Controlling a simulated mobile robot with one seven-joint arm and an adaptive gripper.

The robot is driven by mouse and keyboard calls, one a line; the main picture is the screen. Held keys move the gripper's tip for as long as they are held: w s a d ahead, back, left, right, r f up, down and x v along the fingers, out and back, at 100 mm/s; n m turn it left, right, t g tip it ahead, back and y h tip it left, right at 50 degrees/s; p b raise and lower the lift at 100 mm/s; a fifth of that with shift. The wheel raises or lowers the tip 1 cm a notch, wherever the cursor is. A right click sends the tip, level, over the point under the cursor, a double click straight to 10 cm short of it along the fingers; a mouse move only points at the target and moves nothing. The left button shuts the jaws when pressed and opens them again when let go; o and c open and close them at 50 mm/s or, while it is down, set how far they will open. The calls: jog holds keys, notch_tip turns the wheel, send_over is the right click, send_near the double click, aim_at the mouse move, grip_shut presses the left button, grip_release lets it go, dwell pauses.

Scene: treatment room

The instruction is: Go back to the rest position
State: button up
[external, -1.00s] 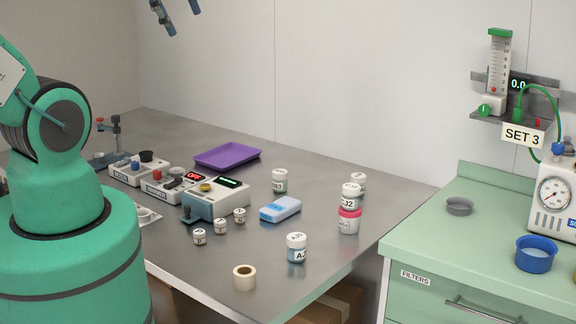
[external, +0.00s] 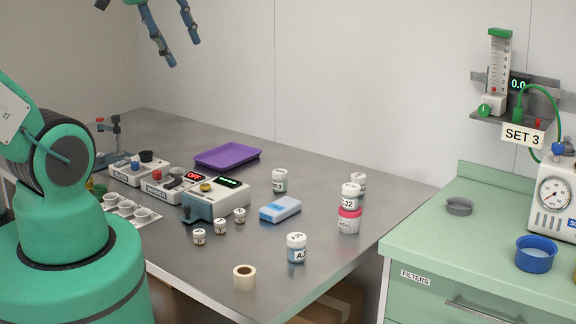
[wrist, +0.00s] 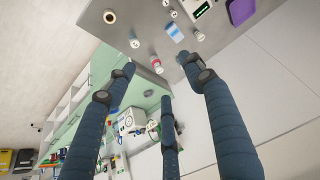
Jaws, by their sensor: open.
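My gripper (external: 182,50) hangs at the top of the external view, in front of the wall and high above the steel table (external: 330,270). Its blue fingers are spread apart with nothing between them. In the wrist view the gripper (wrist: 157,66) shows three separated dark blue fingers. Beyond them are the table, jars and green cabinet. Most of my arm above the fingers is out of the external frame. My green base and lower joint fill the left edge.
On the table are a purple tray (external: 227,155), control boxes (external: 216,201), a blue-white box (external: 280,208), several jars, one pair stacked (external: 349,208), and a tape roll (external: 244,277). A green cabinet (external: 480,255) with a gauge unit and blue bowl (external: 536,254) stands right.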

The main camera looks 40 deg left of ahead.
notch_tip(320, 180, down, 4)
jog(key=b, duration=0.3)
jog(key=shift+f, duration=0.25)
